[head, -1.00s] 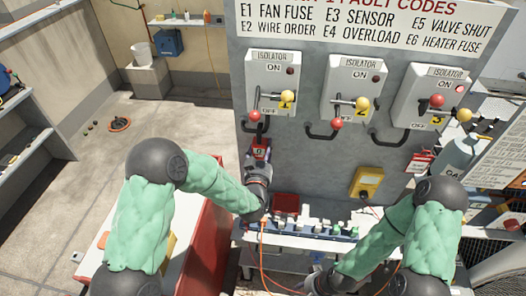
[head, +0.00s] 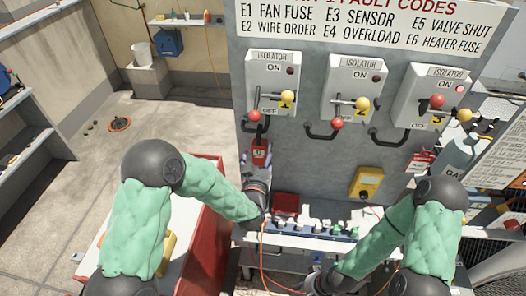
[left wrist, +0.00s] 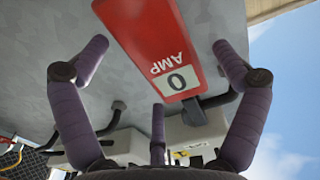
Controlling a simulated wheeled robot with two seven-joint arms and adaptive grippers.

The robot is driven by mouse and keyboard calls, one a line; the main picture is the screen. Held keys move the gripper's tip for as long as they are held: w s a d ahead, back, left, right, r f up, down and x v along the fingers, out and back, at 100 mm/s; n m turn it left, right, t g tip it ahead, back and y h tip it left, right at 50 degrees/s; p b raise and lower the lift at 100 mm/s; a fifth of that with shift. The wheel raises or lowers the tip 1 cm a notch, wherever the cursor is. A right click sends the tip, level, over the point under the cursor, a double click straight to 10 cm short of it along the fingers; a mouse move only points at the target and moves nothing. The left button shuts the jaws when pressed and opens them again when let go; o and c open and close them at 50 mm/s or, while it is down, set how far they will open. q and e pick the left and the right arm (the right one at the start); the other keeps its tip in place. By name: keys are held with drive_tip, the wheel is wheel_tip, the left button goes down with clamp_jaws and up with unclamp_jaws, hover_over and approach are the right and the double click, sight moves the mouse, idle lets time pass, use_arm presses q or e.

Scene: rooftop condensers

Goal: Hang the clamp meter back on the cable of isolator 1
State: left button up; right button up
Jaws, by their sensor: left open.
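The red clamp meter (head: 261,153) is upright against the grey panel, below the black cable (head: 257,130) of isolator 1 (head: 272,84). Its top meets the cable's lower end; the jaw's exact fit around the cable is too small to tell. In the left wrist view the meter (left wrist: 150,40) shows "AMP" and a 0 on its display. My left gripper (head: 257,164) is open just below the meter, its fingers spread and apart from it in the left wrist view (left wrist: 155,65). My right gripper (head: 318,283) is low at the front of the bench, its fingers unclear.
Isolators 2 (head: 353,85) and 3 (head: 433,97) stand to the right with their own cables. A yellow meter (head: 367,182) is on the panel lower right. A narrow bench with a red box (head: 286,204) and small parts runs below. Floor at left is mostly open.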

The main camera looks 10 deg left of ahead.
use_arm(q)
drive_tip(key=s, duration=0.9)
drive_tip(key=shift+s, duration=0.25)
drive_tip(key=s+a+f+n+g+h, duration=0.1)
drive_tip(key=s+f+g, duration=0.3)
drive_tip(key=f, duration=0.7)
drive_tip(key=s+a+f+g+h, duration=0.1)
drive_tip(key=f+g, duration=0.4)
drive_tip(key=f, duration=0.5)
drive_tip(key=s+f+n+g+h, duration=0.1)
drive_tip(key=s+f+g, duration=0.4)
drive_tip(key=s, duration=0.4)
drive_tip(key=s+f+n+g+h, duration=0.1)
drive_tip(key=s+f+g, duration=0.3)
drive_tip(key=s+f, duration=0.5)
drive_tip(key=shift+m, duration=0.3)
drive_tip(key=shift+w+b+x, duration=0.25)
drive_tip(key=shift+b+x, duration=1.05)
drive_tip(key=shift+b, duration=0.65)
drive_tip(key=shift+w+b+x, duration=0.25)
drive_tip(key=shift+b+x, duration=1.05)
drive_tip(key=shift+b, duration=0.65)
